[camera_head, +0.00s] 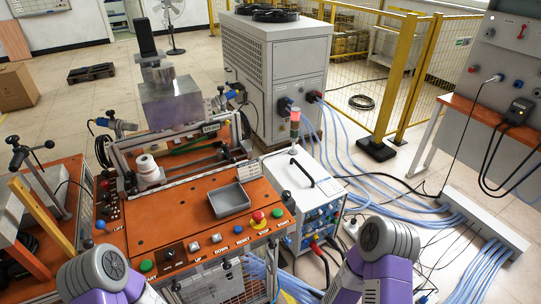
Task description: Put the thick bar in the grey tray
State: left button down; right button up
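The grey tray (229,199) is a shallow rectangular tray on the orange top of the heater bench. It looks empty. Behind it, dark rod-like shapes (192,166) lie across the machine's frame. They are too small to tell which, if any, is the thick bar. A green-handled tool-like shape (194,145) lies just behind them. Parts of my two purple and grey arms show at the bottom left and bottom right. Neither of my grippers is in view.
A control panel (200,247) with buttons and a red emergency stop runs along the bench's front edge. A white cylinder (148,166) stands left of the tray. A metal block (172,103) sits above the machine. A white power unit (304,184) stands to the right, with blue hoses beyond.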

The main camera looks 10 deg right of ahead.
aim_at(220, 153)
jog(key=k, duration=0.5)
jog(key=z, duration=1.65)
jog(key=i, duration=1)
jog(key=u, duration=1.8)
